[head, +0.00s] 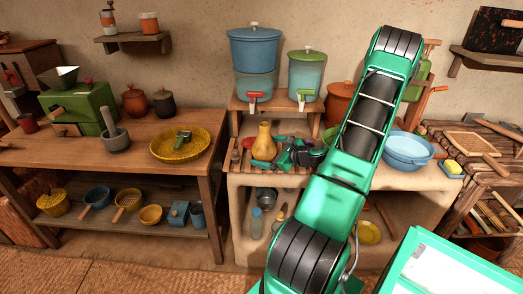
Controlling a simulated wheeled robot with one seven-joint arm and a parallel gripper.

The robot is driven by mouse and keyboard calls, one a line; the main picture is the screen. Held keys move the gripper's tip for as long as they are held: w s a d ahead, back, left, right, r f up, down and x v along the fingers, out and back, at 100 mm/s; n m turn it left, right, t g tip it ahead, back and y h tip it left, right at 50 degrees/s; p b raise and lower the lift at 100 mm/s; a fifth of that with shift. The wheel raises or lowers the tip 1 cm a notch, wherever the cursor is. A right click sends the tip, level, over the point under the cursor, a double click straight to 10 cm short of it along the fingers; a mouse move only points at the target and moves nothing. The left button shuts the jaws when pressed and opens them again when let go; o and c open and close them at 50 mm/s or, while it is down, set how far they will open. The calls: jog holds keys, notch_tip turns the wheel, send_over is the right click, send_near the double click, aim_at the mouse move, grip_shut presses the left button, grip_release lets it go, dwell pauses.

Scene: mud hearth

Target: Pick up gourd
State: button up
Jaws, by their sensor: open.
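The gourd (264,143) is yellow-orange, with a narrow neck and a round body. It stands upright on the clay hearth counter, left of my arm in the head view. My gripper (284,151), dark with green parts, is just right of the gourd at about the height of its body. It is open. Its fingers are small in this view, and I cannot tell whether they touch the gourd or reach around it. My green and black arm hides part of the counter to the right.
A wooden stand with a blue water container (254,52) and a teal one (306,72) rises behind the gourd. A blue basin (408,150) is right of my arm. A yellow woven tray (157,153) lies on the left table.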

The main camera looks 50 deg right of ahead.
aim_at(258, 147)
jog(key=shift+r+x, duration=0.2)
jog(key=shift+x, duration=2.45)
jog(key=shift+w+d, duration=0.1)
jog(key=shift+d, duration=0.1)
jog(key=shift+c, duration=0.2)
jog(key=c, duration=1.4)
jog(key=shift+r, duration=0.2)
